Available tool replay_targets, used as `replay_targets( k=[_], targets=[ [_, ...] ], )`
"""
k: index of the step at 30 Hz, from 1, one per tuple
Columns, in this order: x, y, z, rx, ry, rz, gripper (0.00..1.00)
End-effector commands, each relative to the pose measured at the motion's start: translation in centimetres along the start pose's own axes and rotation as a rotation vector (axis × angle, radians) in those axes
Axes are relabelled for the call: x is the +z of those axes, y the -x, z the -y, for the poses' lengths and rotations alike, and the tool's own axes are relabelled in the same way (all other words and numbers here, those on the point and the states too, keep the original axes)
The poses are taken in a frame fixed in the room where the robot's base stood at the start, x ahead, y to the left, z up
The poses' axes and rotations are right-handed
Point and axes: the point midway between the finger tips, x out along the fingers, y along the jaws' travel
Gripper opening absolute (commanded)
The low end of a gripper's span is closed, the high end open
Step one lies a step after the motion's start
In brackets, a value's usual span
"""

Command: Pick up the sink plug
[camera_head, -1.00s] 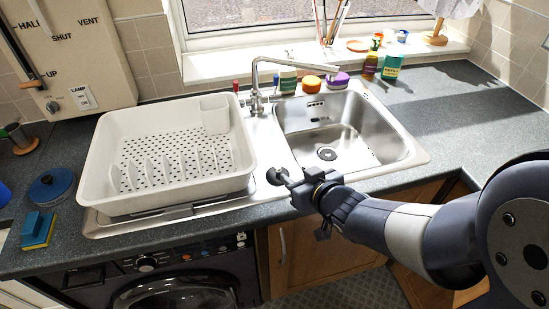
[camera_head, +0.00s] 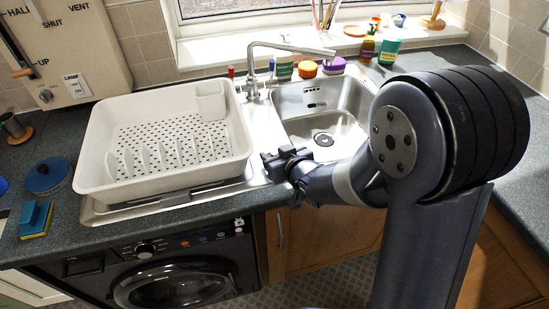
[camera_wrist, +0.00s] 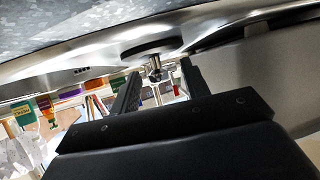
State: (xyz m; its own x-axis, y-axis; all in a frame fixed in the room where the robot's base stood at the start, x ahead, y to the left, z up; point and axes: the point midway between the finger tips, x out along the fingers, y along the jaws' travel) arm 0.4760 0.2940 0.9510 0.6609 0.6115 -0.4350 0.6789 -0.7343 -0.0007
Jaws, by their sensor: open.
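The sink plug (camera_wrist: 152,49) looks like a flat dark disc on the steel ledge in the wrist view, which is upside down. It is just beyond my fingertips. In the head view I cannot make it out apart from my gripper (camera_head: 271,160), which covers that spot. My gripper is open and empty, low over the ledge between the basin and the dish rack. Its two dark fingers (camera_wrist: 160,74) stand apart in the wrist view. Whether they touch the plug is not clear.
The white dish rack (camera_head: 88,160) stands close left of my gripper. The steel basin (camera_head: 345,125), with a dark drain, is to the right. The tap (camera_head: 252,80) rises behind. Bottles and sponges (camera_head: 307,69) line the back.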

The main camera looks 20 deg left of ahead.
Motion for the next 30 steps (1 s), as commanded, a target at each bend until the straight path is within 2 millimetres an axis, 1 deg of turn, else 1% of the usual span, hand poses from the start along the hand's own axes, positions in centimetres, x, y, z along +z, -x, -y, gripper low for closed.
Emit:
replay_targets(
  k=[1,4,12,28,30],
  targets=[
    [-0.02,-0.44,0.03,-0.001,0.0,0.001,0.44],
    [0.0,-0.94,0.03,-0.001,0.001,0.001,0.44],
    [0.01,-1.06,0.01,0.0,0.001,0.0,0.44],
    [0.01,-1.05,0.0,0.0,0.0,0.001,0.01],
    [-0.01,-1.04,0.0,0.0,0.0,0.0,0.0]
  ],
)
